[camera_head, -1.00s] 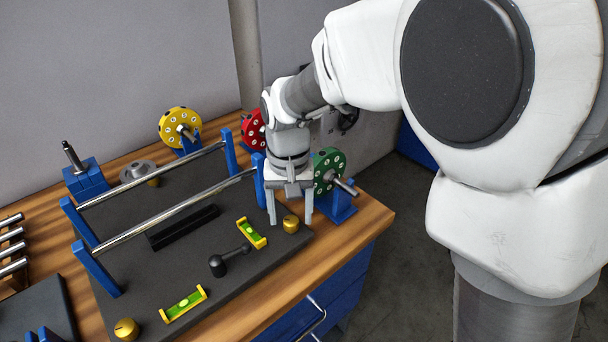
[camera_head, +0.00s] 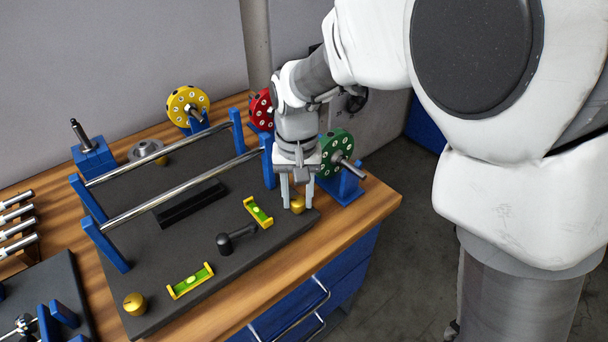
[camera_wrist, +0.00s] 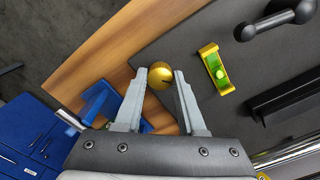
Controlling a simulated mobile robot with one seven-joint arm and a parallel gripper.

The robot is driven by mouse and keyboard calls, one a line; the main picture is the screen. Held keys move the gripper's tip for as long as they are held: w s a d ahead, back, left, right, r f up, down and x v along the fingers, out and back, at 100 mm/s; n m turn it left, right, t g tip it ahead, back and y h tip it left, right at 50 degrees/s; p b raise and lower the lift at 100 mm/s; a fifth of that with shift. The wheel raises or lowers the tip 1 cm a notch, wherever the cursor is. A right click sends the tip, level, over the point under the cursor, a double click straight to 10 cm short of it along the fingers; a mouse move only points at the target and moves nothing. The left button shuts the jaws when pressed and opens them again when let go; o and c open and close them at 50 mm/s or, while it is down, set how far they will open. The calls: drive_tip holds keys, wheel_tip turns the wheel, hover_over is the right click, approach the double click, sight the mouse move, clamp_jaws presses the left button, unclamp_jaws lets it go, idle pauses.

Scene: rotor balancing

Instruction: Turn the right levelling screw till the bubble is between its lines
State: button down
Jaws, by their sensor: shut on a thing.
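The right levelling screw (camera_head: 298,205) is a gold knob at the right front corner of the dark base plate (camera_head: 240,265). My gripper (camera_head: 292,205) points down over it. In the wrist view the gold knob (camera_wrist: 160,77), with a dark mark on top, sits between my two fingertips (camera_wrist: 160,74), and the jaws are shut on it. The yellow-framed green level (camera_head: 258,212) lies just left of the screw. It also shows in the wrist view (camera_wrist: 217,70), with a pale bubble near the middle of its vial; its lines are too small to read.
A second level (camera_head: 190,281) and another gold screw (camera_head: 134,303) are at the front left.

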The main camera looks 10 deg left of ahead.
sight(299, 201)
drive_tip(key=shift+r+n+p, duration=0.1)
drive_tip(key=shift+n+p, duration=0.3)
drive_tip(key=shift+n, duration=0.3)
drive_tip(key=shift+n+p, duration=0.3)
drive_tip(key=shift+n, duration=0.8)
drive_tip(key=c, duration=0.5)
unclamp_jaws()
wheel_tip(299, 201, up, 17)
drive_tip(key=p, duration=0.3)
drive_tip(key=shift+r, duration=0.15)
drive_tip(key=shift+d, duration=0.1)
